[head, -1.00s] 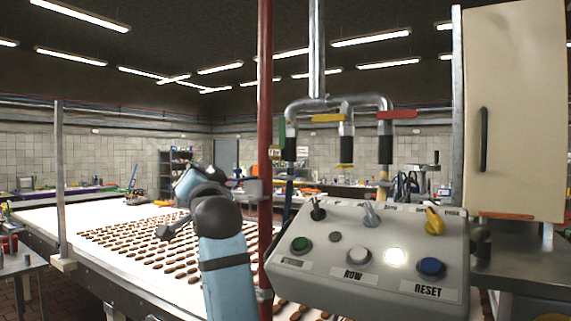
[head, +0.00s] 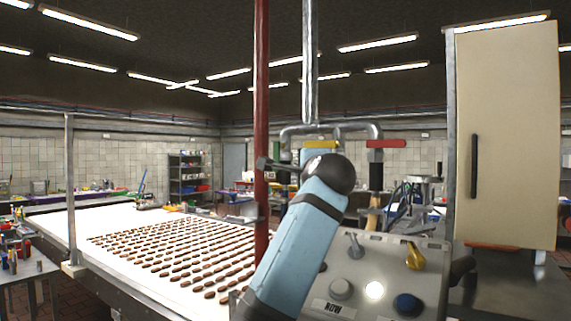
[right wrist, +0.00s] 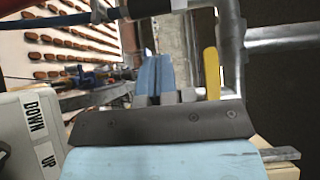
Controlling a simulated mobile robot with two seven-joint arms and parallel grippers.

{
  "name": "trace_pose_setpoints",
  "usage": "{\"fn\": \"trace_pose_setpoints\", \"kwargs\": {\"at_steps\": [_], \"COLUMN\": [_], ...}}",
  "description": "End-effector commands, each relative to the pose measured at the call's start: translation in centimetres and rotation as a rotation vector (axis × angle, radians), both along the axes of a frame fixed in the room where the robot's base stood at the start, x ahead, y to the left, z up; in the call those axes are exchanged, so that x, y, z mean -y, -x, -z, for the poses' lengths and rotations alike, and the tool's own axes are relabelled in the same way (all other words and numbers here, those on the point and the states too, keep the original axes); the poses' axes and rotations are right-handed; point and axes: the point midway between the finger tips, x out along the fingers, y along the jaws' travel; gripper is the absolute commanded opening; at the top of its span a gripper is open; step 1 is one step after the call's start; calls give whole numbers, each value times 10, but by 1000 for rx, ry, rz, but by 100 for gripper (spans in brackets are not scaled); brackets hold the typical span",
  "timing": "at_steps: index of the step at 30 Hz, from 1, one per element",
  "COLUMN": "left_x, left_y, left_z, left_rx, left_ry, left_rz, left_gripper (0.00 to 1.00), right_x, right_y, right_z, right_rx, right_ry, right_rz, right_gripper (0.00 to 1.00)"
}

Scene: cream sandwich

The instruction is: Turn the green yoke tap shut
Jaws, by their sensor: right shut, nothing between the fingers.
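The green tap handle cannot be made out now in the head view; the red post and my right arm cover the left end of the pipe yoke (head: 290,129). The yellow tap handle (head: 320,144) and red tap handle (head: 386,144) show on the yoke. My right arm reaches up in front of the taps, its dark wrist just right of the post. In the right wrist view my right gripper (right wrist: 158,74) is shut and empty, beside a yellow handle (right wrist: 212,73) and grey pipe. I see no contact with a tap. My left gripper is out of view.
The red post (head: 261,110) stands close beside my wrist. A control box (head: 385,265) with knobs and buttons is below the taps. A white conveyor (head: 95,222) with rows of biscuits lies left. A beige cabinet (head: 510,140) stands right.

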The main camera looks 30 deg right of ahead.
Motion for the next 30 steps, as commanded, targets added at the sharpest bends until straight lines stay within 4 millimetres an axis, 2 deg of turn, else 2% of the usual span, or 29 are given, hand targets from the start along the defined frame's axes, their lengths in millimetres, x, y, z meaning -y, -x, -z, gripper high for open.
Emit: {"fn": "trace_pose_setpoints", "kwargs": {"at_steps": [1, 7, 12, 18, 30], "left_x": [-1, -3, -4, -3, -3], "left_y": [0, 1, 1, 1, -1], "left_z": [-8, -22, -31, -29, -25], "left_rx": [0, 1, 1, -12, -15], "left_ry": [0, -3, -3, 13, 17], "left_rz": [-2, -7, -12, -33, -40], "left_gripper": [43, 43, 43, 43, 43], "right_x": [5, 20, 10, 5, 5], "right_y": [-11, -50, -73, -84, -85], "right_z": [-4, -4, -3, -1, 0], "right_rx": [-3, -3, -2, 1, 3], "right_ry": [-1, 1, 2, 1, 1], "right_rz": [-1, 0, -1, 1, 1], "right_gripper": [0, 0, 0, 0, 0]}}
